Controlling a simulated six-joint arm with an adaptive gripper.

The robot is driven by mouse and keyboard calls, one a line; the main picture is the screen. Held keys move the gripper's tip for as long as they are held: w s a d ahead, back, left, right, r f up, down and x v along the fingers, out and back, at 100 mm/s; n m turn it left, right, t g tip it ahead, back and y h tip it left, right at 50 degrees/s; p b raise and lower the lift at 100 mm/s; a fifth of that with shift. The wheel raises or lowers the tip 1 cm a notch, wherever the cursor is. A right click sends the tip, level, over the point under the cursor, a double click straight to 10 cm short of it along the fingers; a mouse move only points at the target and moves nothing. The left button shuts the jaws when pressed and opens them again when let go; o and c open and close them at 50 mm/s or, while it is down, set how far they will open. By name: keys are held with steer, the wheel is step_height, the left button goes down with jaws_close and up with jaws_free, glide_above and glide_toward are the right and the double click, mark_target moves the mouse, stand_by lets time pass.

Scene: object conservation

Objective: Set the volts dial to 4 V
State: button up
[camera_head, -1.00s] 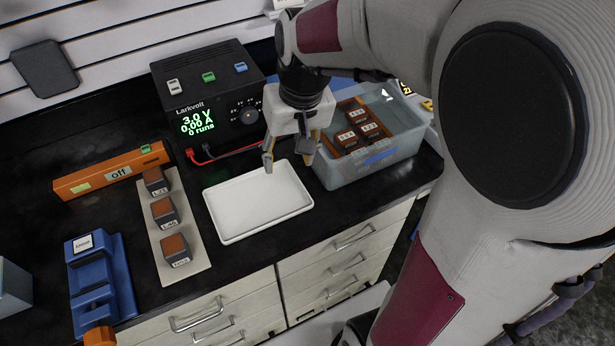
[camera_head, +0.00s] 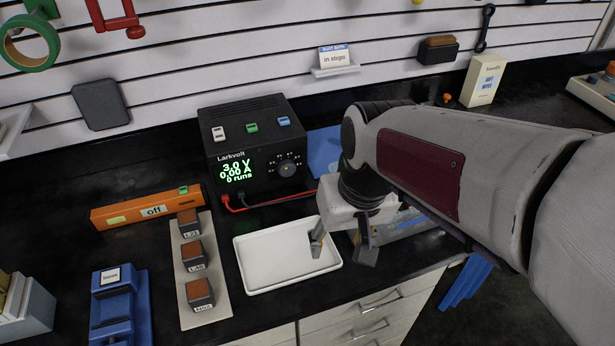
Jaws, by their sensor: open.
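The black Larkvolt power supply (camera_head: 255,150) stands at the back of the bench, its lit display (camera_head: 236,172) reading 3.0 V, 0.00 A and 0 runs. The round volts dial (camera_head: 288,169) is on the right of its front face, with small marks around it that are too small to read. My gripper (camera_head: 340,250) is open and empty, pointing down over the right end of the white tray, below and to the right of the dial, and apart from it.
The white tray (camera_head: 262,285) lies before the supply, red and black leads (camera_head: 262,203) behind it. Left are a strip (camera_head: 215,262) with several blocks, an orange bar (camera_head: 125,215) labelled off and a blue fixture (camera_head: 120,310). My arm mostly hides a clear bin (camera_head: 408,222).

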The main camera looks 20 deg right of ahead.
steer(key=shift+s+r, duration=0.2)
steer(key=shift+r, duration=0.2)
stand_by(0.3)
steer(key=n+t, duration=0.1)
steer(key=t, duration=0.1)
glide_toward(288, 170)
steer(key=f, duration=0.1)
steer(key=shift+w+d+f, duration=0.15)
steer(key=shift+w+d, duration=0.05)
steer(key=shift+w, duration=0.05)
steer(key=shift+x, duration=3.9)
